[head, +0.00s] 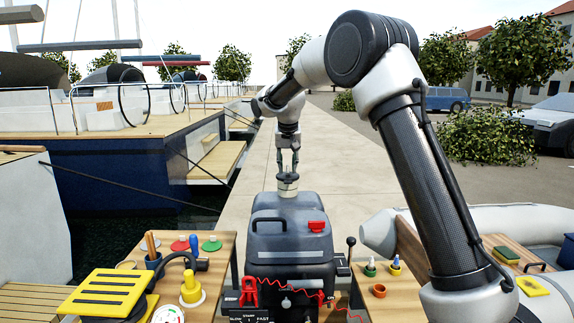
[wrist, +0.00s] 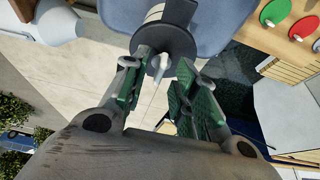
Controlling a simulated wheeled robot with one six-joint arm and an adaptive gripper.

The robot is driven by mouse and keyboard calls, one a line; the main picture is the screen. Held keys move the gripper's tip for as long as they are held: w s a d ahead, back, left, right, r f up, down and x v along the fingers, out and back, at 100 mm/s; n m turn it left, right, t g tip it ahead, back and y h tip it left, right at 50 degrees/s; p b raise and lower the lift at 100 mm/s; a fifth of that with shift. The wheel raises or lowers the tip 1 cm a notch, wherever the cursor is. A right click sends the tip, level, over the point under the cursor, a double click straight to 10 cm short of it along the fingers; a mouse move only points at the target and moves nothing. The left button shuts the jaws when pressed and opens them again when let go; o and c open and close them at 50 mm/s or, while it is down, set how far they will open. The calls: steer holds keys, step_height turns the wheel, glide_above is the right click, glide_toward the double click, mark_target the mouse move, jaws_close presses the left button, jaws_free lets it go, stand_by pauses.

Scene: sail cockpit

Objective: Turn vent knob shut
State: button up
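The vent knob (head: 288,184) is a small pale piece on top of the dark outboard engine cowl (head: 292,217). In the wrist view the vent knob (wrist: 160,63) shows as a narrow pale grip in front of a round dark base (wrist: 165,33). My gripper (head: 288,168) points down right above the knob. In the wrist view my gripper (wrist: 162,68) is open, with its green-padded fingers on either side of the pale grip. A gap shows between the grip and the pads, so I see no firm hold. The knob's markings cannot be read.
A red piece (head: 317,226) sits on the cowl's right. A wooden table at left (head: 215,262) carries a yellow grate (head: 105,291) and coloured caps. A smaller wooden table at right (head: 400,297) holds small bottles. A black lever (head: 350,252) stands right of the engine.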

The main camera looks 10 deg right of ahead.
steer(key=shift+f, duration=0.15)
jaws_close()
steer(key=shift+m, duration=0.3)
steer(key=m+h, duration=0.1)
steer(key=m, duration=0.2)
steer(key=m+g+h, duration=0.1)
steer(key=m, duration=0.2)
steer(key=shift+w+a, duration=0.15)
steer(key=m+g, duration=0.1)
steer(key=m, duration=0.1)
steer(key=m+g+h, duration=0.1)
steer(key=m, duration=0.2)
steer(key=shift+w+m+h, duration=0.1)
steer(key=shift+m+h, duration=0.2)
steer(key=m+g, duration=0.2)
steer(key=m, duration=0.3)
steer(key=shift+w+m, duration=0.1)
steer(key=shift+m, duration=0.2)
